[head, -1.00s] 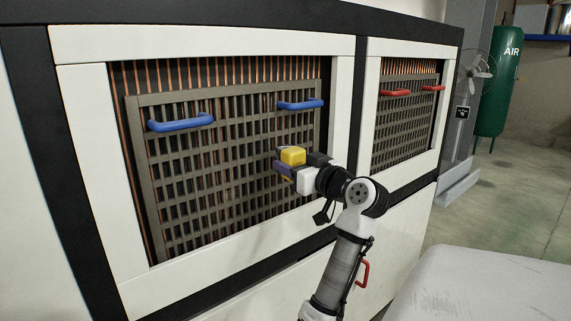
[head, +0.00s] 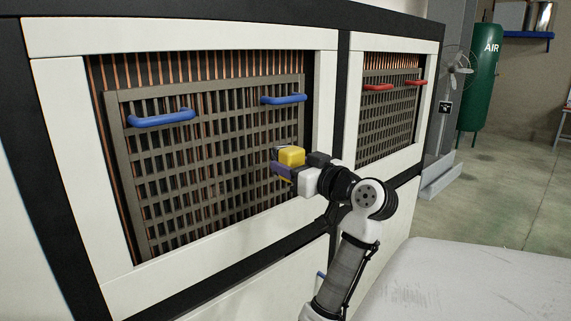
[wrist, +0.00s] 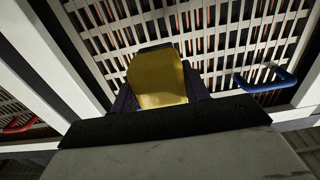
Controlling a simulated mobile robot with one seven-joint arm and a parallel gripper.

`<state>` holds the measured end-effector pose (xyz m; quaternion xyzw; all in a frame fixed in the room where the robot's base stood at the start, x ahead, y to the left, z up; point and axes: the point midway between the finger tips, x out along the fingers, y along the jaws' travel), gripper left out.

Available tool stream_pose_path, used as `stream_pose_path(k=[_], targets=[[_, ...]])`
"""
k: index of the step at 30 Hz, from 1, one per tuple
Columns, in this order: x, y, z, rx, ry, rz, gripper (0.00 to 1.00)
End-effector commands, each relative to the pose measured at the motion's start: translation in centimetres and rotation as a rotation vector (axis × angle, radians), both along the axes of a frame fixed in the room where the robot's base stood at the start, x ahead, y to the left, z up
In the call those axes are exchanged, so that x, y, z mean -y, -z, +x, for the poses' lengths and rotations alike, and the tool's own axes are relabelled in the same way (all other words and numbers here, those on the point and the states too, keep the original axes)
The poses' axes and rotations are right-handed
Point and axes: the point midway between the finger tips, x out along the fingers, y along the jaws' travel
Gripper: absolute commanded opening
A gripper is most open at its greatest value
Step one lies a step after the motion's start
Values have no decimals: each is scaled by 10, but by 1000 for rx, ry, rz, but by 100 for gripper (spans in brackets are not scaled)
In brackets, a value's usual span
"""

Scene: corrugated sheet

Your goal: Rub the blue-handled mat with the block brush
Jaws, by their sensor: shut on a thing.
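The blue-handled mat (head: 160,180) is a grey-brown slatted grid standing upright in the left white-framed opening. Its two blue handles (head: 162,118) are near its top; one also shows in the wrist view (wrist: 265,80). My gripper (head: 292,168) is shut on the block brush (head: 291,156), a yellow block with purple showing beside it. The brush fills the middle of the wrist view (wrist: 158,78). In the head view it overlaps the mat's right edge, below the right blue handle. I cannot tell whether the brush touches the mat.
A second grid (head: 388,120) with red handles (head: 378,87) stands in the right opening. A white frame post (head: 325,100) separates the openings. A pale surface (head: 470,285) is at the lower right. A fan (head: 455,75) and green air tank (head: 480,85) stand beyond, with open floor there.

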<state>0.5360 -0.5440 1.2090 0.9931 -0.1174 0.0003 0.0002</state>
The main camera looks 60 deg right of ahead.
Motion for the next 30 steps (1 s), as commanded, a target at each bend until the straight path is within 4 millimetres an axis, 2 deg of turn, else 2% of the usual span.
stream_pose_path(k=[13, 17, 20, 23, 30], targets=[[0, 0, 0, 1, 0, 0, 27], [-5, 6, 2, -5, 7, -1, 27], [-16, 19, 7, -16, 20, -4, 27], [-35, 36, 14, -25, 32, -7, 27], [-96, 72, 33, -18, 23, -7, 27]])
